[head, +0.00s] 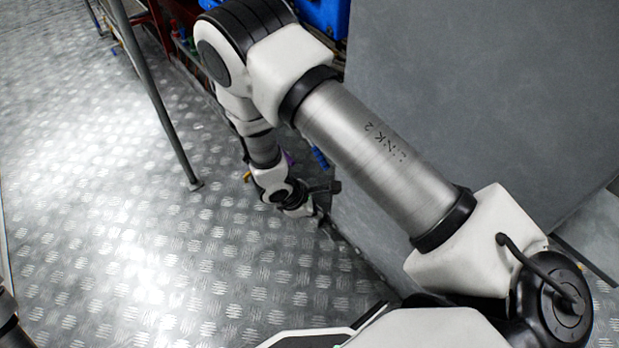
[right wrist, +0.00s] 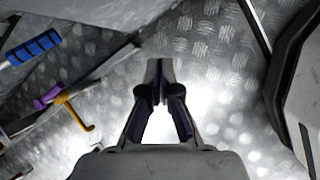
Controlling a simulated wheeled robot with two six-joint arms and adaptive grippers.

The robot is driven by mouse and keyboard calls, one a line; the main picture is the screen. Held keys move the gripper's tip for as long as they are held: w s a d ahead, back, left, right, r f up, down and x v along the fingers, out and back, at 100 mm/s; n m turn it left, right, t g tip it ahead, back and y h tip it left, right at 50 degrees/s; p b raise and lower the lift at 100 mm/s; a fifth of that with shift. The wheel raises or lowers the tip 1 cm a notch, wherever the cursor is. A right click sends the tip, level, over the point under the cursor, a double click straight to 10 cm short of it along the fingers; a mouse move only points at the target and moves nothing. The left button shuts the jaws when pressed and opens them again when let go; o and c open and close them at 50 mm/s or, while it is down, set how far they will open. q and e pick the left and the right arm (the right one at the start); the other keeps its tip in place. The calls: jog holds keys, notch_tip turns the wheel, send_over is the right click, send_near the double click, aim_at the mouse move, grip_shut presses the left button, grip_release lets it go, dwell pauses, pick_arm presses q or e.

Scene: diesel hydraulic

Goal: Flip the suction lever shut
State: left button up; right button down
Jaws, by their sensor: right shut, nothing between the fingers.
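A lever with a blue grip (right wrist: 33,48) shows at the left of the right wrist view, beside a purple handle (right wrist: 50,96) and a bent yellow handle (right wrist: 78,110). In the head view the blue grip (head: 320,157) shows small behind my right arm. I cannot tell which of these is the suction lever, nor its exact position. My right gripper (right wrist: 160,68) is shut and empty, pointing over the metal floor. It is to the right of the handles and apart from them. My left gripper is out of view.
A large grey panel (head: 480,80) stands close to my right arm. A thin metal post (head: 160,105) and a blue box (head: 326,14) are near the top. The checker-plate floor (head: 100,210) is open at left.

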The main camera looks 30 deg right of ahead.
jog(key=w+f+n+t+h+b, duration=0.1)
jog(key=w+n+t+h+b, duration=0.45)
jog(key=w, duration=0.95)
jog(key=w+d+f+m+y+b, duration=0.2)
jog(key=w+d+f+b, duration=0.2)
jog(key=d+f+b, duration=0.4)
pick_arm(q)
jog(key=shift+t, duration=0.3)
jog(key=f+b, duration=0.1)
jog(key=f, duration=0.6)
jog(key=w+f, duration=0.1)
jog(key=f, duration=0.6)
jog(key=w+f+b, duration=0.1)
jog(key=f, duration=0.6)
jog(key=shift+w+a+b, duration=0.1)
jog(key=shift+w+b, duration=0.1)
jog(key=shift+b, duration=0.15)
pick_arm(e)
jog(key=shift+t+h, duration=0.25)
jog(key=r, duration=0.1)
jog(key=s+d+r, duration=0.1)
jog(key=r, duration=0.3)
jog(key=shift+s+d, duration=0.35)
jog(key=shift+d, duration=0.05)
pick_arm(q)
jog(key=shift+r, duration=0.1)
